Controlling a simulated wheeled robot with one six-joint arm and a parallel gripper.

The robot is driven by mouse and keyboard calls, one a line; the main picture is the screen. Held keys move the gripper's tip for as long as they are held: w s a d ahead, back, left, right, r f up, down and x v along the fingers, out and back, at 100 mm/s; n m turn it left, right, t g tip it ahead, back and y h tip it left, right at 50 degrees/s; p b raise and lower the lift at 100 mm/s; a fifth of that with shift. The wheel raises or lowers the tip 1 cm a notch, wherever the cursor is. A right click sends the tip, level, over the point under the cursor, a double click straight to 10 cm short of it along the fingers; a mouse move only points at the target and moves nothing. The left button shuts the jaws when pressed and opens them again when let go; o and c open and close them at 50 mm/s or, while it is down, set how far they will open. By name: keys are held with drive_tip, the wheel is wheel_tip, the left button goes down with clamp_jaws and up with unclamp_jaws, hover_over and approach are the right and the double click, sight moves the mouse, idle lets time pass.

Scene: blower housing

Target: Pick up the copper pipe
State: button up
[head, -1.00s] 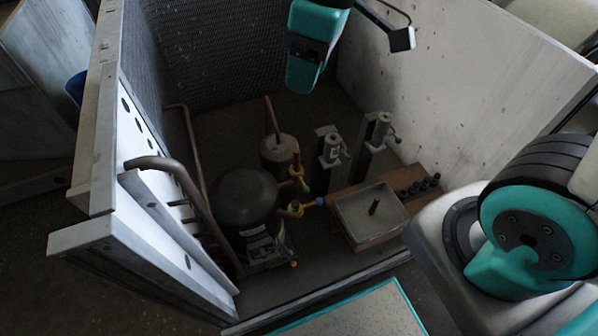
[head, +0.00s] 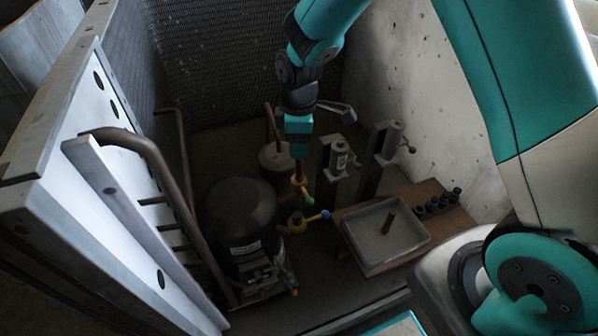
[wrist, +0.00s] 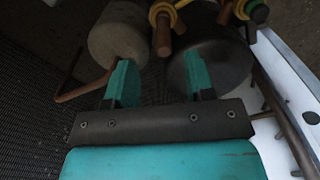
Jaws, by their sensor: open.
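A short upright copper pipe (head: 299,168) stands above a yellow-ringed valve fitting, just below my gripper (head: 298,150) in the head view. In the wrist view the copper pipe (wrist: 163,36) shows ahead of the gap between the teal fingers of my gripper (wrist: 159,62). The fingers are apart and nothing is held. I cannot tell how far the pipe is from the fingertips. A bent copper tube (wrist: 84,86) comes from the grey cylinder (wrist: 118,32).
A black compressor (head: 238,212) stands left of the fittings. Two clamp stands (head: 340,158) (head: 392,140) rise to the right. A thick pipe (head: 165,178) runs along the white side panel (head: 105,130). A concrete wall (head: 410,70) bounds the right.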

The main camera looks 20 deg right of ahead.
sight(299, 179)
drive_tip(key=f, duration=0.3)
drive_tip(key=f+b, duration=0.1)
drive_tip(key=f, duration=0.2)
drive_tip(key=shift+s+a+f, duration=0.1)
drive_tip(key=shift+s+f, duration=0.1)
clamp_jaws()
